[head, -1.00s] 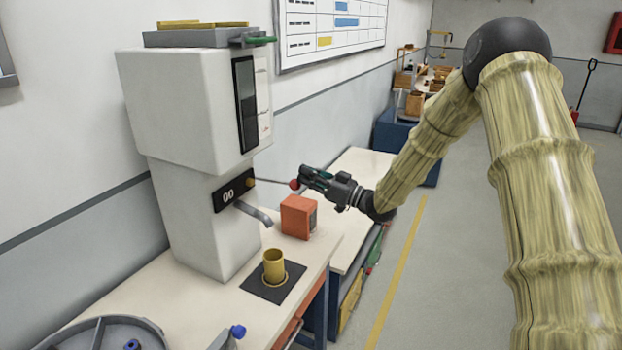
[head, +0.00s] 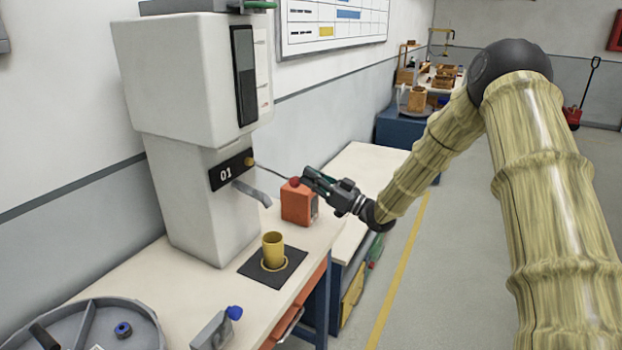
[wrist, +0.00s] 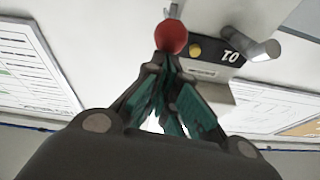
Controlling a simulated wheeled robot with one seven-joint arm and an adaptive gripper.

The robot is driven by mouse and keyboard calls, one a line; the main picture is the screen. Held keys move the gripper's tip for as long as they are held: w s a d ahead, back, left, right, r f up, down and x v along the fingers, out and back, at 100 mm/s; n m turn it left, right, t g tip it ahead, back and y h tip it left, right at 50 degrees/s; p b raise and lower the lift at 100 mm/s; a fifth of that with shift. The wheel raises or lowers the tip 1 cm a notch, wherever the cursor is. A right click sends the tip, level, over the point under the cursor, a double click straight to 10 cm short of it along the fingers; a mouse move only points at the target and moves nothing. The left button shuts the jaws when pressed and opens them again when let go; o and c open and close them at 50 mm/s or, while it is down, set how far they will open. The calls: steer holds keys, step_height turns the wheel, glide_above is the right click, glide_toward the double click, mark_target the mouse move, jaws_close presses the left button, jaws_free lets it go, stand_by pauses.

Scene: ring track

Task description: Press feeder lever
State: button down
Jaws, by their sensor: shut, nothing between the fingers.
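The feeder (head: 190,140) is a tall white machine on the bench. Its counter (head: 227,174) reads 01. Its lever is a thin rod (head: 272,172) slanting down to a red ball knob (head: 295,182), also in the wrist view (wrist: 171,37). My gripper (head: 306,174) is shut and empty, its fingertips at the knob. In the wrist view the fingertips (wrist: 163,62) meet right beside the knob; whether they touch I cannot tell. A grey spout (head: 252,193) points down toward a yellow cup (head: 273,252) standing on a dark pad. I cannot see into the cup clearly.
An orange box (head: 298,205) stands below the knob, close under my gripper. A grey round tray (head: 95,325) and a small grey part with a blue knob (head: 218,328) are at the front left. The floor right of the bench is clear.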

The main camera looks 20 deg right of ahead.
steer(key=shift+f, duration=0.15)
stand_by(0.4)
steer(key=s+d+b, duration=0.1)
steer(key=s+d, duration=0.7)
steer(key=shift+d+f, duration=0.25)
steer(key=shift+f, duration=0.2)
stand_by(0.4)
steer(key=w+a+r+m+h, duration=0.1)
steer(key=a+r, duration=0.1)
steer(key=r, duration=0.5)
steer(key=w+a+r+h, duration=0.1)
steer(key=w+a+r, duration=0.1)
steer(key=r, duration=0.5)
steer(key=shift+w+m, duration=0.2)
steer(key=shift+m, duration=0.2)
steer(key=shift+r, duration=0.1)
